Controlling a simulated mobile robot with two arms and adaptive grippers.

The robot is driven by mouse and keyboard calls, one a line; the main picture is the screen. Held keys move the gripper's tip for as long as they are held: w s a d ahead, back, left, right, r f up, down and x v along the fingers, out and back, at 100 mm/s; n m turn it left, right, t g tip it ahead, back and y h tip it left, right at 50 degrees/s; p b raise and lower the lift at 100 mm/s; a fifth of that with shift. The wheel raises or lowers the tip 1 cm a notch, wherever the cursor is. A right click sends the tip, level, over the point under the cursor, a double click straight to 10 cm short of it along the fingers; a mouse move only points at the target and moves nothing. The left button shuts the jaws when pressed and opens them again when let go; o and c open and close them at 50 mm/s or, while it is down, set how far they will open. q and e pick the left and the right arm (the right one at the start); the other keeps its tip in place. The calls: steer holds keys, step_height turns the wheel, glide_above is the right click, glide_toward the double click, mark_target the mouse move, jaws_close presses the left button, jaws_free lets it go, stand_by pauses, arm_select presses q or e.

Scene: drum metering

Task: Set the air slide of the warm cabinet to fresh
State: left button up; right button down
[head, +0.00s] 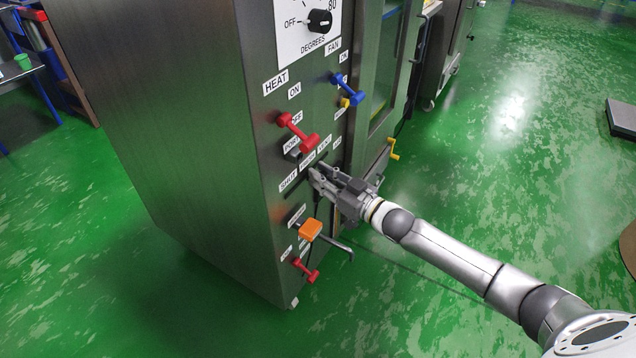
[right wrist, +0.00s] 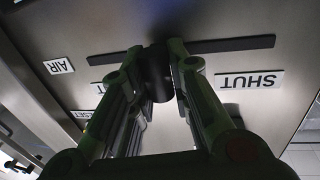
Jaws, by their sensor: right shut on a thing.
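The warm cabinet (head: 200,130) is a tall dark metal box with a control panel on its narrow face. The air slide's dark slot (right wrist: 235,44) runs across the panel, with a SHUT label (right wrist: 249,80) near one end and an AIR label (right wrist: 59,66) beyond the other. My right gripper (head: 314,174) is at the slot, shut on the dark slide knob (right wrist: 157,78), which sits partway along it. The fingers hide part of the knob, the slot and the label between. In the head view the SHUT label (head: 288,181) is at the slot's left end. My left gripper is not in view.
Above the slide are a red heat lever (head: 298,132), a blue fan lever (head: 346,88) and a degrees dial (head: 320,20). Below are an orange handle (head: 311,230) and a small red lever (head: 305,270). A yellow handle (head: 392,149) is to the right.

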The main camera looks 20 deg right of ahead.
steer(key=c, duration=1.3)
jaws_free()
steer(key=shift+s, duration=0.1)
steer(key=v, duration=1.2)
